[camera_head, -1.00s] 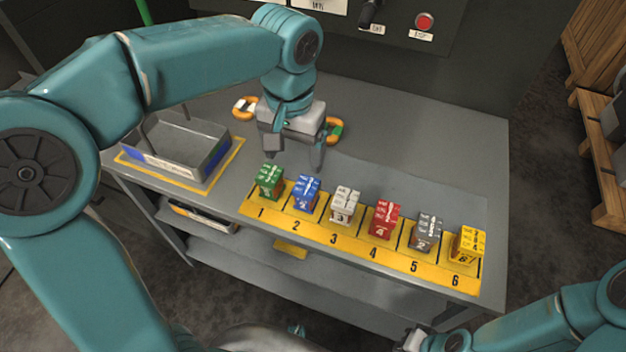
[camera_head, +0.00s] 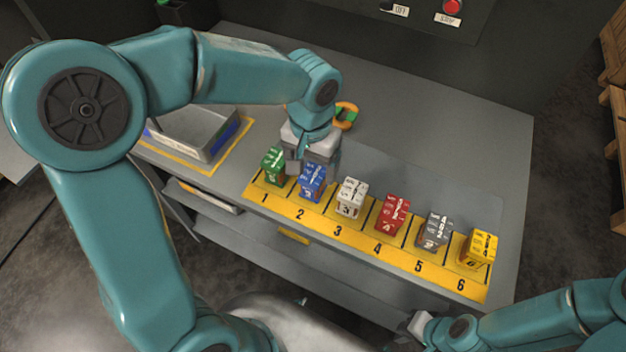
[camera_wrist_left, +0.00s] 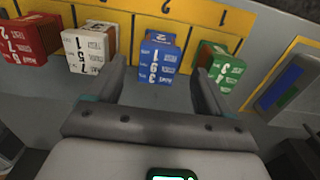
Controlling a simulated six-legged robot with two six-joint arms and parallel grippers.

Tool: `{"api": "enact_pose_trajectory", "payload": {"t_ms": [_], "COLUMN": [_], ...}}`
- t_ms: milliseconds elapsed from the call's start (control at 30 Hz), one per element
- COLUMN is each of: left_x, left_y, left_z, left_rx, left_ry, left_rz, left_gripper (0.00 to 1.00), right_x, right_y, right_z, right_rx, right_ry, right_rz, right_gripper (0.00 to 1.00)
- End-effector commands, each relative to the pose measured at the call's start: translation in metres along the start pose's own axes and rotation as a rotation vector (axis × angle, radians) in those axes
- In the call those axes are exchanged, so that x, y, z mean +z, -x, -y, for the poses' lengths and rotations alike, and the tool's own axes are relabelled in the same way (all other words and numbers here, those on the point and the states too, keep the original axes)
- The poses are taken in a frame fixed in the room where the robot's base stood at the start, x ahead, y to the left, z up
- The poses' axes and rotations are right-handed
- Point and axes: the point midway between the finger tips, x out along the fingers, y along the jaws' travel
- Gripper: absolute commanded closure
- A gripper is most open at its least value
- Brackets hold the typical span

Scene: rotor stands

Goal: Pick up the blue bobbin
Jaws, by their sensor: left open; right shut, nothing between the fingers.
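The blue bobbin (camera_head: 313,183) is a cube-like block with white print, standing at mark 2 on the yellow numbered strip (camera_head: 310,213). It also shows in the left wrist view (camera_wrist_left: 158,60), in line with the gap between my left fingers. My left gripper (camera_head: 309,163) is open, just behind and above the blue bobbin. It partly hides the bobbin's back, and I cannot tell whether the fingers reach around it. My right gripper (camera_head: 418,324) is shut and empty at the lower right, away from the bench.
The green bobbin (camera_head: 274,165) stands close on the left and the white bobbin (camera_head: 352,197) on the right. Red (camera_head: 391,214), grey (camera_head: 435,231) and yellow (camera_head: 479,248) bobbins continue the row. A grey tray (camera_head: 205,140) sits at the left. The back right bench is clear.

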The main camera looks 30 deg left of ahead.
Motion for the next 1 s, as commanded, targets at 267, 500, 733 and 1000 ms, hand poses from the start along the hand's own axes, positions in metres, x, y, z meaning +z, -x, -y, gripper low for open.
{"api": "enact_pose_trajectory", "payload": {"t_ms": [267,500,733,1000], "left_x": [-0.004,-0.006,-0.006,-0.006], "left_y": [-0.036,-0.055,-0.054,-0.054], "left_z": [0.0,-0.001,-0.001,-0.001], "left_rx": [0.0,0.001,0.0,0.0], "left_ry": [0.0,0.0,0.0,0.0], "left_rz": [0.004,-0.001,-0.001,-0.002], "left_gripper": [0.19,0.19,0.42,0.86], "right_x": [0.0,0.0,0.0,0.0], "right_y": [0.004,0.002,0.002,0.003], "right_z": [0.001,0.001,0.001,0.001], "right_rx": [0.0,0.0,0.0,0.0], "right_ry": [0.0,0.0,0.0,0.0], "right_rz": [0.0,0.0,0.0,0.0], "right_gripper": [1.0,1.0,1.0,1.0]}}
